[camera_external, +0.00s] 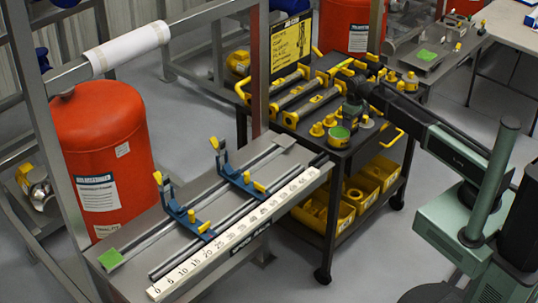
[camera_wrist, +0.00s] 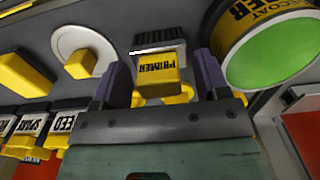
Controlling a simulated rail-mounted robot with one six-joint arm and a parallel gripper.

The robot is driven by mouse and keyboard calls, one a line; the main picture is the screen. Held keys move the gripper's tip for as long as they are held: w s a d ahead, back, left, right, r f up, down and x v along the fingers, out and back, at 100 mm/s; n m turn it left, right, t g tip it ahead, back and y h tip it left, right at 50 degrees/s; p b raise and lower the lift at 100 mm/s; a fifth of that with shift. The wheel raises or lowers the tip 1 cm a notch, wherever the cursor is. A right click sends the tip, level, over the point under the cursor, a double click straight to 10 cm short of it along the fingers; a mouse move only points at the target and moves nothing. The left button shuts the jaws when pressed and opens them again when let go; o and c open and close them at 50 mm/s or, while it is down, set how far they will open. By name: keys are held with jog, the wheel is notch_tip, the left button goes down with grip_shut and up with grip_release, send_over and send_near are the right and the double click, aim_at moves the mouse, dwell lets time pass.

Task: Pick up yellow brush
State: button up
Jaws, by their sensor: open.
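A yellow brush (camera_wrist: 158,66) marked PRIMER, with a dark bristle-like end, shows in the middle of the wrist view. My gripper (camera_wrist: 160,78) is open, with one finger on each side of the brush. I cannot tell whether either finger touches it. In the external view my gripper (camera_external: 354,104) is low over the dark cart, just behind a can with a green top (camera_external: 340,132). The brush cannot be made out there.
The yellow-labelled can (camera_wrist: 275,50) is close to the right finger. A white disc (camera_wrist: 98,45) with a yellow block is at the left. The cart (camera_external: 322,160) carries several yellow-ended tools and yellow bins (camera_external: 357,195) below. A ruler bench (camera_external: 150,250) stands to the left.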

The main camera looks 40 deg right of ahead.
jog(key=shift+r, duration=0.15)
jog(key=c, duration=1.1)
jog(key=shift+r, duration=0.1)
notch_tip(320, 180, up, 20)
jog(key=p, duration=2)
jog(key=o, duration=0.4)
jog(key=shift+c, duration=1.1)
